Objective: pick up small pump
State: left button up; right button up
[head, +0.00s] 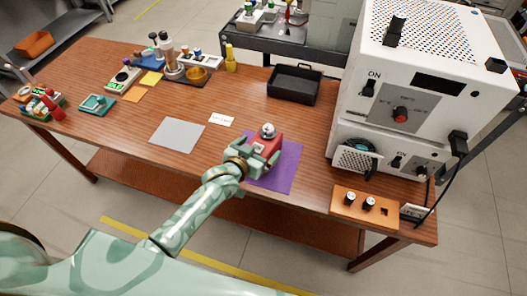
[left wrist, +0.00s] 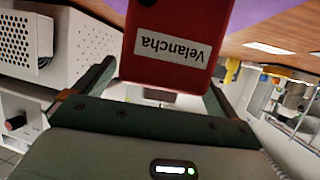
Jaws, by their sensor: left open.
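The small pump (head: 268,139) is a red box with a round silver part on top. It is at the purple mat (head: 285,172) near the front of the table. My left gripper (head: 261,155) is open, with one finger on each side of the pump. Its fingers partly hide the pump's lower part in the head view. I cannot tell whether the fingers touch it. My right gripper is not in view.
A white oven-like machine (head: 428,75) stands to the right, with an orange control box (head: 365,206) in front. A black tray (head: 294,85) lies behind the pump. A grey mat (head: 177,134) and white card (head: 222,121) lie left. Several small items crowd the table's far left.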

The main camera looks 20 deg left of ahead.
pick_arm(q)
jog(key=shift+x, duration=1.05)
jog(key=shift+s, duration=0.1)
jog(key=c, duration=1.3)
jog(key=shift+r, duration=0.1)
jog(key=c, duration=0.4)
jog(key=shift+r, duration=0.1)
